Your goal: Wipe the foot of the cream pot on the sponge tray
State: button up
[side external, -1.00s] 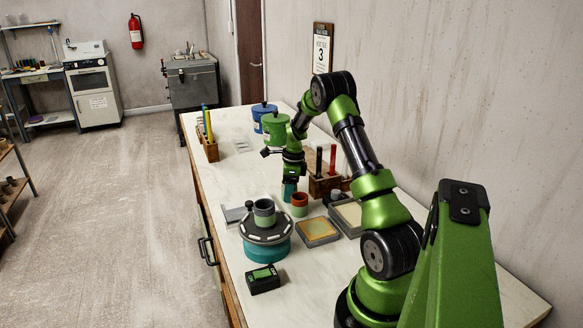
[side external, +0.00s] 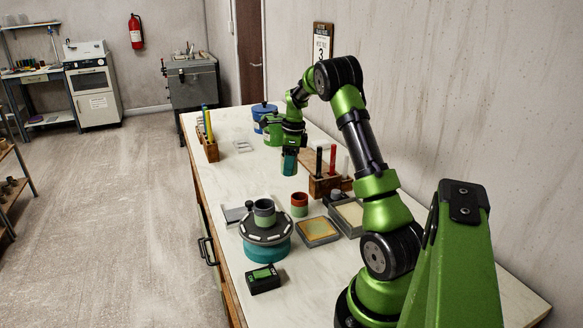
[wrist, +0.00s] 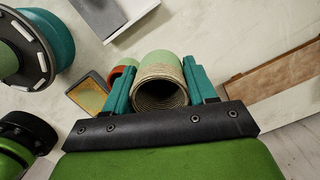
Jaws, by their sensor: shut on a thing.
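My gripper (wrist: 160,92) has its teal fingers shut on the cream pot (wrist: 160,72), which has a cream ridged rim and inside and a pale green outer wall in the wrist view. Its open mouth faces the wrist camera, and its foot is hidden. In the side view my gripper (side external: 289,162) is above the far half of the table, and its fingers hide the pot. The sponge tray (side external: 334,238), dark-edged with a yellow-orange sponge, lies on the table nearer the camera, apart from the gripper. It also shows in the wrist view (wrist: 75,97).
A teal-based wheel (side external: 264,250) bears a grey-green pot (side external: 264,213). A red-rimmed pot (side external: 299,204) stands near the sponge tray. A wooden tool block (side external: 322,187), a second tray (side external: 349,216) and a blue lidded jar (side external: 264,108) are also on the table. The left middle is fairly clear.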

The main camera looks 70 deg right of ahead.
jog(key=r, duration=0.1)
jog(key=a+r, duration=0.1)
jog(key=shift+s+r, duration=0.3)
jog(key=shift+r, duration=0.05)
jog(key=shift+s+a+f, duration=1.05)
jog(key=shift+s+a, duration=1)
jog(key=shift+s, duration=0.15)
jog(key=shift+s+a+f, duration=1.05)
jog(key=shift+s+a, duration=1)
jog(key=shift+s, duration=0.1)
jog(key=shift+s+a+f, duration=1.05)
jog(key=shift+s+a, duration=1)
jog(key=shift+s, duration=0.15)
jog(key=shift+f, duration=0.5)
